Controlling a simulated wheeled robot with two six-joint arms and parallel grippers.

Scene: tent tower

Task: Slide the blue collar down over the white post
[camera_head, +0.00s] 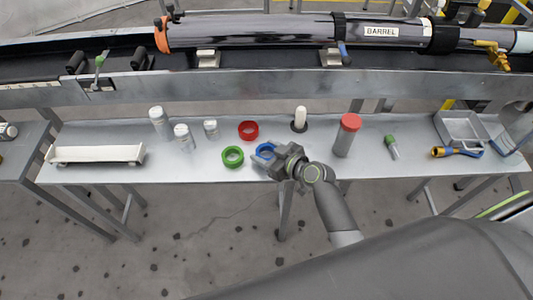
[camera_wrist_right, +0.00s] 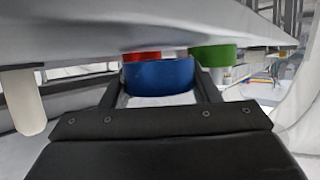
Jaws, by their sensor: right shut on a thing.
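The blue collar (camera_head: 264,149) is at the front middle of the table, between the fingers of my right gripper (camera_head: 270,158). In the right wrist view, which looks upside down, the blue collar (camera_wrist_right: 158,76) sits between both fingers (camera_wrist_right: 160,95), and the gripper is shut on it. I cannot tell whether it touches the table. The white post (camera_head: 300,114) stands upright on a dark round base, behind and right of the collar, with nothing around it. The post also shows at the left of the wrist view (camera_wrist_right: 22,100). My left gripper is out of view.
A red collar (camera_head: 249,130) and a green collar (camera_head: 232,157) lie close to the blue one. Several pale cylinders (camera_head: 182,137) stand to the left. A red-capped grey cylinder (camera_head: 346,138) stands right of the post. The table (camera_head: 205,172) is clear at the front left.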

